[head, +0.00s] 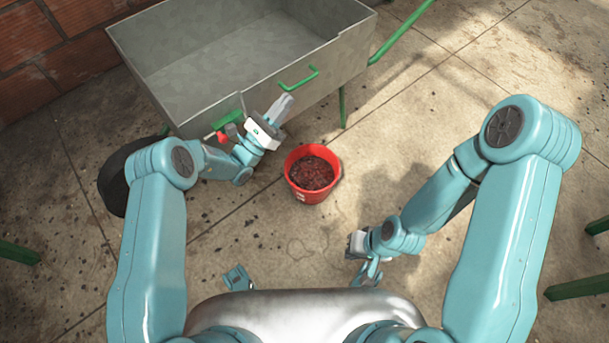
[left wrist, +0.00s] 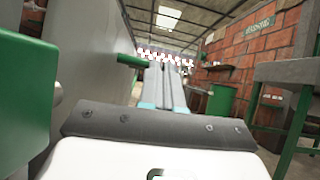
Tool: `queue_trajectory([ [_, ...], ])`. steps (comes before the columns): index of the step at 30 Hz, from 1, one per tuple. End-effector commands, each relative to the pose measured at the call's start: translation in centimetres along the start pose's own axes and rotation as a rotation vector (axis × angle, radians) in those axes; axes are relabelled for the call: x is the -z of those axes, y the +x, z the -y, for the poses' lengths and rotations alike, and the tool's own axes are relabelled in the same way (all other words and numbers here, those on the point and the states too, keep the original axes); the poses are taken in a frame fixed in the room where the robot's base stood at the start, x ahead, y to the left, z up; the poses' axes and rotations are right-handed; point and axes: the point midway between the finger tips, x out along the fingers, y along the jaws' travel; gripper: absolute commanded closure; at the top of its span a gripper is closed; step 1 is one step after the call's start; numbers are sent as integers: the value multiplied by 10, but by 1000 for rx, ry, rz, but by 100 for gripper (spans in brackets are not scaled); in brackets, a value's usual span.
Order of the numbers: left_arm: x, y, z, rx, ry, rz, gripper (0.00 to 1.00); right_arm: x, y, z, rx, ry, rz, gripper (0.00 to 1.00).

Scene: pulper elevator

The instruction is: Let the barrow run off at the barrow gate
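The barrow (head: 335,62) is a grey metal box on green legs, empty inside, with a dark wheel (head: 113,180) at its left. Its near wall carries a green handle (head: 300,80) and, further left, a green plate (head: 228,106) with a red-tipped part (head: 214,136) below. My left gripper (head: 285,102) is by this wall, just below the handle. In the left wrist view its fingers (left wrist: 165,80) lie close together with nothing seen between them; a green bar (left wrist: 131,61) ends beside them. My right gripper (head: 360,258) hangs low over the floor, its fingers unclear.
A red bucket (head: 312,174) with dark red contents stands on the floor below my left gripper. Green legs (head: 578,288) stand at the right edge, and another green bar (head: 18,252) at the left. A brick wall (head: 60,45) is behind.

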Motion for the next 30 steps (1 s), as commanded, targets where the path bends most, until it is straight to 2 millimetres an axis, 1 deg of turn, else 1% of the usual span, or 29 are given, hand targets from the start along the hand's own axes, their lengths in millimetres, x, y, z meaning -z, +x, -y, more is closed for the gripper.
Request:
queue_trajectory([
  [1, -4, 6, 3, 16, 5, 7, 100, 0, -1, 0, 0, 0, 0, 100],
  [14, -6, 5, 4, 16, 7, 9, 100, 0, -1, 0, 0, 0, 0, 100],
  [18, -4, 2, 8, 13, 4, 7, 100, 0, -2, 1, 0, 0, 0, 100],
  [20, -1, 0, 13, 11, 1, 5, 100, 0, -3, 1, 0, 0, 0, 100],
  [22, 3, -3, 22, 10, 0, 3, 100, 0, -5, 2, 0, 0, 0, 100],
  [26, 15, -16, 46, 9, -3, 1, 100, 0, -7, 2, 0, 0, 0, 100],
  [30, 26, -32, 65, 147, 213, 1, 100, 0, -8, 3, 0, 0, 0, 100],
])
